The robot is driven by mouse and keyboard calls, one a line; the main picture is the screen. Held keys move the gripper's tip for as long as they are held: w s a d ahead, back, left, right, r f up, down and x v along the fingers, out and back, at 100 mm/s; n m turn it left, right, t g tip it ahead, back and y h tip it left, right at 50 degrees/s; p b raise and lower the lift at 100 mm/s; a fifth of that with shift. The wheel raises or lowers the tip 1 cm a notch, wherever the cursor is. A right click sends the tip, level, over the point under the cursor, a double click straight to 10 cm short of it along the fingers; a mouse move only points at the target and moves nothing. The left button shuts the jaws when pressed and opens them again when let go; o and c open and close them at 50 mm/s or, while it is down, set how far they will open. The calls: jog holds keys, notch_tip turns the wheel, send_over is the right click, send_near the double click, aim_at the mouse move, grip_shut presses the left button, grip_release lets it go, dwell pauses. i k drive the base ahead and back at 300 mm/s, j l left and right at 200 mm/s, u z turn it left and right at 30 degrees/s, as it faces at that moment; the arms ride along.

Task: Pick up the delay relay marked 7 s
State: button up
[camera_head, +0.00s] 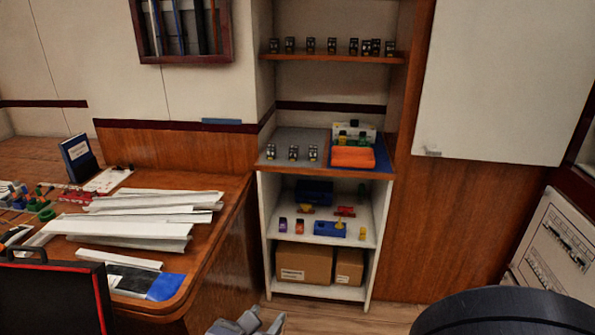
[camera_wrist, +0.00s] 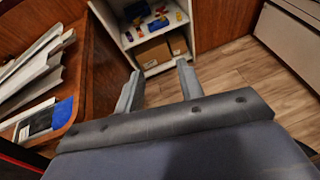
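Several small dark relay-like devices (camera_head: 331,46) stand in a row on the upper shelf in the head view. A few more like them (camera_head: 294,153) stand on the grey surface of the middle shelf. Their markings are too small to read, so I cannot tell which one is marked 7 s. My gripper (camera_wrist: 160,90) is open and empty in the wrist view, its two fingers apart above the floor in front of the shelf unit. Its tip also shows at the bottom of the head view (camera_head: 246,324), well below and in front of the shelves.
An orange item (camera_head: 353,157) lies on a blue tray at the middle shelf's right. Cardboard boxes (camera_head: 304,262) fill the bottom shelf. A wooden desk (camera_head: 215,244) with white trunking (camera_head: 135,216) stands at left. Wood floor (camera_wrist: 225,75) before the shelves is clear.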

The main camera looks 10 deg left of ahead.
aim_at(293, 150)
jog(key=i+u, duration=0.2)
jog(key=i, duration=2.2)
jog(key=l, duration=0.05)
